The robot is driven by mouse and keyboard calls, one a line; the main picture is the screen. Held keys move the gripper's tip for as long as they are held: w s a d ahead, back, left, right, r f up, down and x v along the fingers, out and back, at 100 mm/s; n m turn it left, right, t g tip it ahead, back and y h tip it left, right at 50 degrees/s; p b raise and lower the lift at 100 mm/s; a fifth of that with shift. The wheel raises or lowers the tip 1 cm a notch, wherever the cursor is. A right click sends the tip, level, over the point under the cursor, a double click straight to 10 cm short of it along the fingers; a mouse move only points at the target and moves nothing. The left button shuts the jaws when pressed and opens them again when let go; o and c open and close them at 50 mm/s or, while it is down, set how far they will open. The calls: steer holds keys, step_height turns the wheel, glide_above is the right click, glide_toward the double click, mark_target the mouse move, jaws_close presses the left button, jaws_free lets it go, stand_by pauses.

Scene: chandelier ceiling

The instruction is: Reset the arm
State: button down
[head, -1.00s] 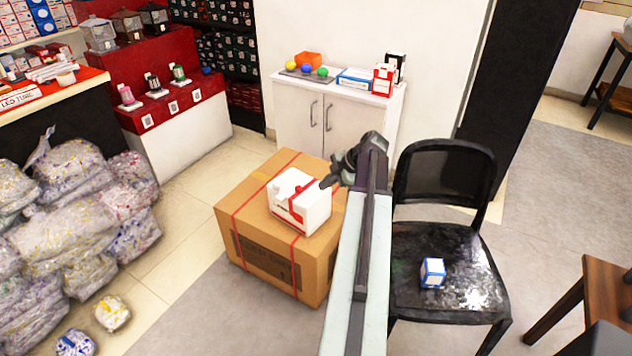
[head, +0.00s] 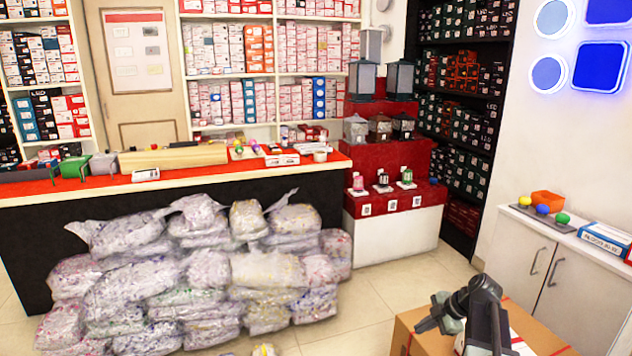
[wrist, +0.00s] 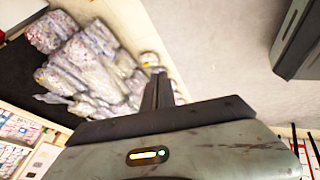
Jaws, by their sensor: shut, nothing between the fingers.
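My gripper (head: 428,322) is at the lower right of the head view, in front of the cardboard box in the picture. It is shut and empty. In the wrist view its dark fingers (wrist: 158,88) are together and point up the picture, with nothing held. My arm covers part of the cardboard box (head: 403,338) and most of a white package on it.
Several stuffed plastic bags (head: 265,268) are piled before the red-topped counter (head: 340,165). A white cabinet (head: 590,290) with coloured balls stands at the right. Tiled floor (head: 375,305) is clear between pile and cardboard box. Bags also show in the wrist view (wrist: 95,65).

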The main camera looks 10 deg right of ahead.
steer(key=s+a+f+m+g+h, duration=0.1)
steer(key=s+a+f+m+g, duration=0.15)
steer(key=a, duration=1.25)
steer(key=s+a+f+m+g+h, duration=0.1)
steer(key=s+a+m+g+h, duration=0.15)
steer(key=a, duration=1.15)
steer(key=s+d+m+h, duration=0.1)
steer(key=s+d+m, duration=0.3)
steer(key=m, duration=0.8)
step_height(320, 180, up, 21)
steer(key=p, duration=2.1)
steer(key=shift+w+a+r+m+p, duration=0.2)
steer(key=shift+a+m+p, duration=0.05)
steer(key=shift+m+p, duration=0.15)
